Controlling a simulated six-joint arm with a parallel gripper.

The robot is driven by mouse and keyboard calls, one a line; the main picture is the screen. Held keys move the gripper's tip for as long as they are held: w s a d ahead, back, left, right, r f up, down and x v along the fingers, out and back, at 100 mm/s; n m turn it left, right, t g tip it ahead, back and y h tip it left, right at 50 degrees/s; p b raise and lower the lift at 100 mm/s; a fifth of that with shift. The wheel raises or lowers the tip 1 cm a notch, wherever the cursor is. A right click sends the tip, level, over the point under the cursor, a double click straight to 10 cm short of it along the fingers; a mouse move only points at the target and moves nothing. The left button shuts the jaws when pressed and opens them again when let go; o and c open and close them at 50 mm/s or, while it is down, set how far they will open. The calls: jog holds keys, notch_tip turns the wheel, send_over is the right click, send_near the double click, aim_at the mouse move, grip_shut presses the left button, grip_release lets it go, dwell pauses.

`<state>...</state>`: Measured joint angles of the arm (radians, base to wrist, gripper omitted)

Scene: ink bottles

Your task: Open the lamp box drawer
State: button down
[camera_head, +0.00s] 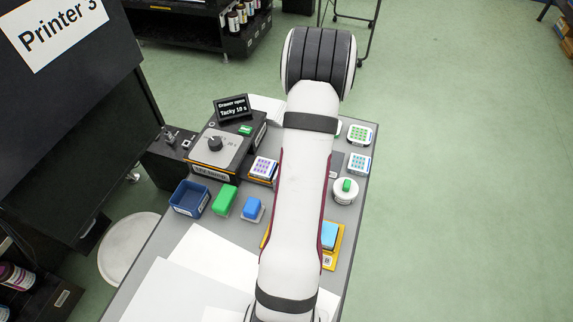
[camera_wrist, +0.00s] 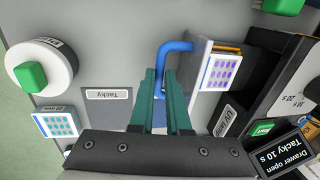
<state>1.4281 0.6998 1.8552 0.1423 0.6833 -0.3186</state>
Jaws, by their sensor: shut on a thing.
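The lamp box (camera_head: 219,150) is a grey and black box with a dial, and it also shows at the right of the wrist view (camera_wrist: 285,85). Its drawer (camera_wrist: 199,62) stands partly out, with a purple-dotted tile (camera_wrist: 221,71) in it; the tile also shows in the head view (camera_head: 264,168). A blue handle (camera_wrist: 178,46) sticks out from the drawer front. My gripper (camera_wrist: 161,78) has its green fingers shut on the blue handle. In the head view my arm hides the gripper and handle. The display (camera_head: 233,107) reads "Drawer open, Tacky 10 s".
A white round pot with a green knob (camera_head: 345,190), teal-dotted tile (camera_head: 358,164) and green-dotted tile (camera_head: 360,134) stand at the right. A blue bin (camera_head: 190,198), green block (camera_head: 224,199) and blue block (camera_head: 253,208) stand in front of the lamp box. A "Tacky" label (camera_wrist: 107,94) lies near my fingers.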

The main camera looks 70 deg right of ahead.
jog(key=c, duration=0.9)
grip_release()
jog(key=s+r, duration=0.1)
jog(key=r, duration=0.4)
jog(key=s+r, duration=0.1)
jog(key=r, duration=0.9)
jog(key=shift+s+r, duration=0.3)
jog(key=shift+s, duration=0.1)
notch_tip(320, 180, up, 7)
